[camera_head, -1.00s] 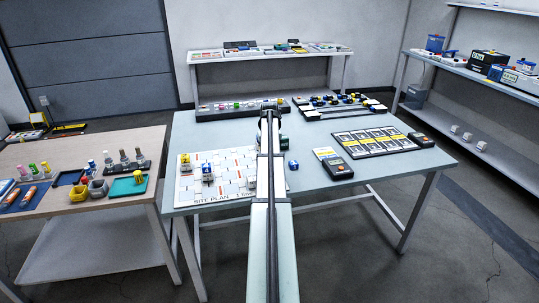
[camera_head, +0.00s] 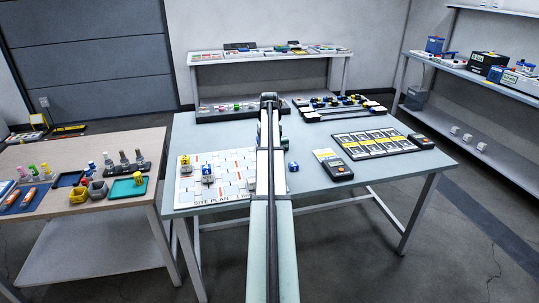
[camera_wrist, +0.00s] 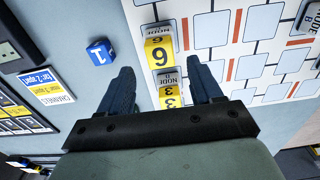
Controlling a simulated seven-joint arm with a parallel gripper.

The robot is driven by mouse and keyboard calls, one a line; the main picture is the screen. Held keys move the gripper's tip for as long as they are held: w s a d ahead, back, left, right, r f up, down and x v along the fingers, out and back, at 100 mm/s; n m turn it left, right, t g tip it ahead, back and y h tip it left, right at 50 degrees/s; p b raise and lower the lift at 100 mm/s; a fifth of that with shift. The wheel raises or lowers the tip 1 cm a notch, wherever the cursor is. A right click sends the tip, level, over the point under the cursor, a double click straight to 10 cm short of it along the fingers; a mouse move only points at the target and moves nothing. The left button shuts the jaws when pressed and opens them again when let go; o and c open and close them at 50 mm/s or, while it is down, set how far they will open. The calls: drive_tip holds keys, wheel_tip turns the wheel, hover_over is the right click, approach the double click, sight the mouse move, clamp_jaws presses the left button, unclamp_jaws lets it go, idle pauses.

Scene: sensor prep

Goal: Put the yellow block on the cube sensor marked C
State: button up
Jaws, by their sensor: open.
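In the wrist view, my gripper (camera_wrist: 160,68) is open, its two dark fingers spread apart. A yellow block marked 6 (camera_wrist: 158,52) shows just beyond and between the fingertips. A yellow block marked 3 (camera_wrist: 170,97) shows between the fingers, nearer the palm. Each adjoins a grey piece with lettering like NODE; contact with my fingers is not visible. In the head view my arm hides these blocks. No letter C is legible.
The site plan (camera_head: 225,188) lies on the grey table (camera_head: 310,205). A blue cube marked 1 (camera_wrist: 100,51) stands beside the plan. A handheld meter (camera_head: 337,170) and a card panel (camera_head: 372,143) lie to the right. Racks of parts line the back edge.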

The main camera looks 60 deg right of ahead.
wheel_tip(320, 180, up, 8)
drive_tip(key=shift+f, duration=0.2)
idle(0.3)
